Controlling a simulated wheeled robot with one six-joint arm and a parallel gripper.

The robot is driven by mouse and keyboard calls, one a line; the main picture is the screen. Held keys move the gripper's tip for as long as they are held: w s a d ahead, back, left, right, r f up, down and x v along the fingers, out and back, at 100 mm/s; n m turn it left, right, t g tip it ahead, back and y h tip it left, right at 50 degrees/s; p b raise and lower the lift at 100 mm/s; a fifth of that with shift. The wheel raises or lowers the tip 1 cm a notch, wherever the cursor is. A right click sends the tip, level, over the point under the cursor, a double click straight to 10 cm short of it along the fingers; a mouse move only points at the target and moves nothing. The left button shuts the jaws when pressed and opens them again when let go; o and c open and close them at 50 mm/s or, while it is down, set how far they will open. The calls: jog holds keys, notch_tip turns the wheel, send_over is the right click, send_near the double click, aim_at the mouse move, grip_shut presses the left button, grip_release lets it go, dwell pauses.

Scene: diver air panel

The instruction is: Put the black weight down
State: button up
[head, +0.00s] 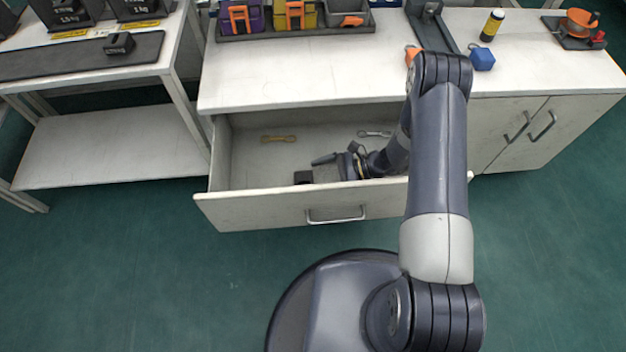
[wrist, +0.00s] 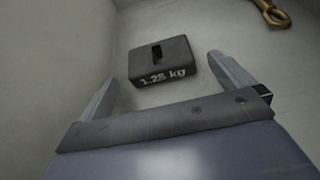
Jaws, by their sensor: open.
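The black weight (wrist: 162,62), a small block marked "1.25 kg" with a slot in its top, lies on the floor of the open drawer. In the head view the weight (head: 303,177) sits near the drawer's front wall. My gripper (wrist: 172,85) is open, with one finger to each side of the weight's near face and the weight just beyond the fingertips. In the head view my gripper (head: 322,170) reaches into the drawer (head: 245,160) from the right, beside the weight. The gripper does not appear to hold it.
A brass wrench (head: 278,139) and a silver wrench (head: 375,134) lie further back in the drawer. Another black weight (head: 119,44) rests on a dark mat (head: 75,60) on the left bench. Bins (head: 294,18) stand on the worktop (head: 300,75).

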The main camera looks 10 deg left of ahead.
jog(key=shift+p+v, duration=0.3)
jog(key=shift+v, duration=1.8)
